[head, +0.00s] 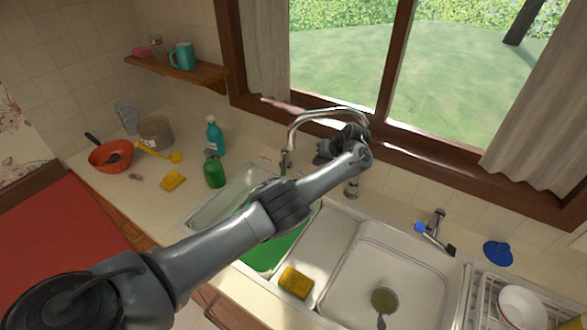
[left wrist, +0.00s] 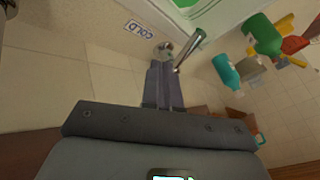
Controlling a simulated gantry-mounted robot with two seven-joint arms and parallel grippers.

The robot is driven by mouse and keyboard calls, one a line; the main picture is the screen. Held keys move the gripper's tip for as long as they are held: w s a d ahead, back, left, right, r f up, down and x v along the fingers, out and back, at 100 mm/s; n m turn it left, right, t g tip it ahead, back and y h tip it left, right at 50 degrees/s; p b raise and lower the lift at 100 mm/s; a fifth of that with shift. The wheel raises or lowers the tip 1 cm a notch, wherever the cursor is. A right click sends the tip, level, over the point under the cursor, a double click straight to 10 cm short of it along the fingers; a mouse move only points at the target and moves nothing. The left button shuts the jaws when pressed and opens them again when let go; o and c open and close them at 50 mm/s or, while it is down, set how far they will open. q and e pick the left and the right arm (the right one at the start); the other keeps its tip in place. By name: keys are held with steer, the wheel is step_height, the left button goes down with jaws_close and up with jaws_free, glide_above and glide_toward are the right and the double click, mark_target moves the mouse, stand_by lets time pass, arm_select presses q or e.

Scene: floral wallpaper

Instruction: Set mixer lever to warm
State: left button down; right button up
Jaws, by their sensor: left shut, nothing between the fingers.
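My left gripper (head: 325,153) is in front of the window, close beside the tall chrome mixer tap (head: 318,112) and under its curved spout. In the left wrist view the gripper's fingers (left wrist: 164,75) are together with nothing between them. A metal lever (left wrist: 189,50) shows just past the fingertips. Its round end (left wrist: 166,47) is close to the tips, and I cannot tell whether they touch. A label reading COLD (left wrist: 138,28) lies on the counter to the left of the lever. In the head view my arm and hand hide the lever. My right gripper is out of view.
A green bottle (head: 214,171) and a teal bottle (head: 215,136) stand left of the sink. An orange pan (head: 110,156) is at the far left.

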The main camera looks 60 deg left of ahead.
mark_target(285, 162)
arm_select(q)
steer(key=shift+s+a+r, duration=0.1)
steer(key=shift+a+r, duration=0.05)
steer(key=shift+a, duration=0.1)
steer(key=b+x, duration=0.5)
steer(key=x, duration=0.5)
steer(key=shift+d+f, duration=0.1)
steer(key=shift+f, duration=0.2)
steer(key=s+p, duration=0.1)
steer(key=s+a+r+p, duration=0.1)
steer(key=p, duration=0.1)
steer(key=shift+a, duration=0.2)
steer(key=shift+s+a+f, duration=0.15)
steer(key=shift+s+a, duration=0.05)
steer(key=shift+s+a+f+p, duration=0.15)
steer(key=shift+s+a+p, duration=0.15)
steer(key=shift+s+p, duration=0.2)
